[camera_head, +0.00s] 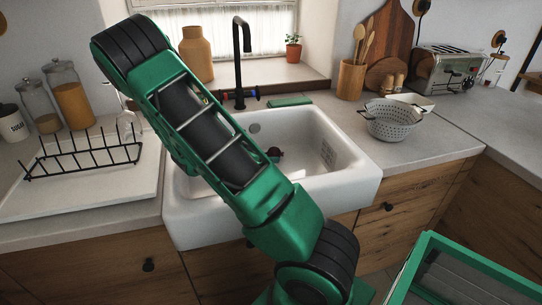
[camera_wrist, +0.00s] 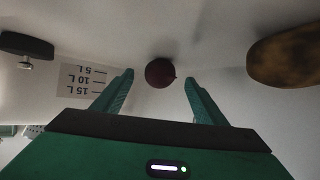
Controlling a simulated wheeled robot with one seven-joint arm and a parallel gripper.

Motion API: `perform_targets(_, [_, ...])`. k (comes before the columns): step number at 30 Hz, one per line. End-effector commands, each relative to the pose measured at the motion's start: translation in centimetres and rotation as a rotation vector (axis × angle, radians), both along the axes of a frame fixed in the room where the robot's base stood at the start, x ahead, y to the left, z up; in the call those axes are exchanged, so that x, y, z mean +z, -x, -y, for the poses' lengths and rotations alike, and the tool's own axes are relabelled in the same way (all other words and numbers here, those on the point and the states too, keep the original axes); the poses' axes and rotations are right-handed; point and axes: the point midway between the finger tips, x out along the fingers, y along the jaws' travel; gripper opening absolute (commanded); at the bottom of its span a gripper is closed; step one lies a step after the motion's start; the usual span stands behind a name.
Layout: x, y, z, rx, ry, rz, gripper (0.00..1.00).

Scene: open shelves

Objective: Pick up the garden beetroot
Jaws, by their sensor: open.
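The garden beetroot (camera_wrist: 160,72) is a dark red, round thing in the white sink (camera_head: 350,187). In the wrist view it lies between the tips of my gripper's two green fingers (camera_wrist: 158,80), or just beyond them. Gaps show on both sides of it, so neither finger appears to touch it. My gripper is open and empty. In the head view a small dark red thing in the sink (camera_head: 274,152), probably the beetroot, shows beside my arm. My arm hides the gripper and part of the basin there.
In the wrist view a mottled brown thing (camera_wrist: 292,56) lies right of the beetroot, and a dark fitting (camera_wrist: 27,46) is at left. A black faucet (camera_head: 241,62) stands behind the sink. A dish rack (camera_head: 85,158) and a colander (camera_head: 391,120) flank it.

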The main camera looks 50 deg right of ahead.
Motion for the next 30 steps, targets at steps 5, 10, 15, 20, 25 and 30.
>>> perform_targets(5, [-0.4,-0.1,0.9,0.000,0.000,0.001,0.66])
perform_targets(10, [-0.8,-0.2,2.1,-0.002,0.000,0.000,0.66])
perform_targets(15, [-1.5,-0.4,4.4,-0.004,0.001,-0.001,0.66])
perform_targets(20, [-2.3,-0.5,5.7,-0.001,-0.001,-0.001,0.66])
perform_targets(25, [-2.3,-0.6,5.7,0.000,-0.001,0.000,0.66])
perform_targets(30, [-2.3,-0.5,5.7,0.000,-0.001,0.000,0.35])
